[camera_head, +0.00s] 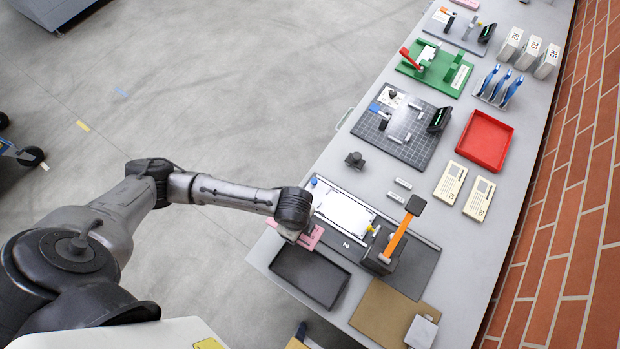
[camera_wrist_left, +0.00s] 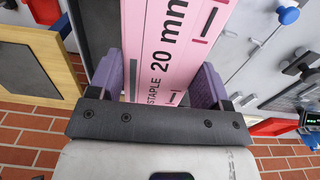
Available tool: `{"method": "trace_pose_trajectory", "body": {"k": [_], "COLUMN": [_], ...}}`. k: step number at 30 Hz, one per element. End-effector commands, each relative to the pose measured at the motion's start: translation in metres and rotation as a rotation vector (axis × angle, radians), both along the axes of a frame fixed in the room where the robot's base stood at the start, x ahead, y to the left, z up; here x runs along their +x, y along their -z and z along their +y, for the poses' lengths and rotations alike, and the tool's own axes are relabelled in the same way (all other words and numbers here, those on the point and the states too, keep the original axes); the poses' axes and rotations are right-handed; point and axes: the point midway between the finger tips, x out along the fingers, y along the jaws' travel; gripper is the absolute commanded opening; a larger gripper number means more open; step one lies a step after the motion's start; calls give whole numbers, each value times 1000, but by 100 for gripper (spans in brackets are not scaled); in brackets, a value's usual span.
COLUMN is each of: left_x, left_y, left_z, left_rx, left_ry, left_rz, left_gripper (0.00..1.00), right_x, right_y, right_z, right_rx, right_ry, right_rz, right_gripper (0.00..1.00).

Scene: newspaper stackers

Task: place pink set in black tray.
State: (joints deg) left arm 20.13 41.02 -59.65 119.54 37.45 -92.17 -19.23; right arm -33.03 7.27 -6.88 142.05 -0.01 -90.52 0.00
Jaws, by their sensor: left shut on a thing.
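A pink block (camera_wrist_left: 165,45) printed "STAPLE 20 mm" is between the two fingers of my left gripper (camera_wrist_left: 158,80), which is shut on it. In the head view the pink set (camera_head: 312,238) shows under the end of my left arm, partly hidden by my left gripper (camera_head: 298,236). The black tray (camera_head: 340,290) lies at the near left edge of the table, just below the gripper in the picture, and its floor looks empty. Whether the pink block touches anything below cannot be told. My right gripper is in neither view.
A dark board (camera_head: 415,280) with white paper (camera_head: 345,214) and an orange-handled stapler (camera_head: 397,240) lies right of the gripper. A brown board (camera_head: 375,315) is at the near end. A red tray (camera_head: 485,140) and other stations stand farther along. A brick wall (camera_head: 560,230) borders the table.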

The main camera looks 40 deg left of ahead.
Motion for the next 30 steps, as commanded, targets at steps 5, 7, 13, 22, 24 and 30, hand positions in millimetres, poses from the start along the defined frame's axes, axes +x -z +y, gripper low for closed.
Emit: {"method": "trace_pose_trajectory", "body": {"k": [5,7,13,22,24,30], "left_x": [-13,-20,-40,-56,-57,-59], "left_y": [18,26,50,72,74,91], "left_z": [-21,-34,-69,-99,-101,-102], "left_rx": [-4,-5,-3,-1,0,2], "left_ry": [42,43,40,38,38,37], "left_rz": [3,4,4,0,1,2], "left_gripper": [41,41,41,41,41,41], "right_x": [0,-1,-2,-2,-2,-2], "right_y": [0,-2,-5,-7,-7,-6], "right_z": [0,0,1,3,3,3], "right_rx": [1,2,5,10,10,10], "right_ry": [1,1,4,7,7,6], "right_rz": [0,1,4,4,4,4], "right_gripper": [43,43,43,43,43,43]}}
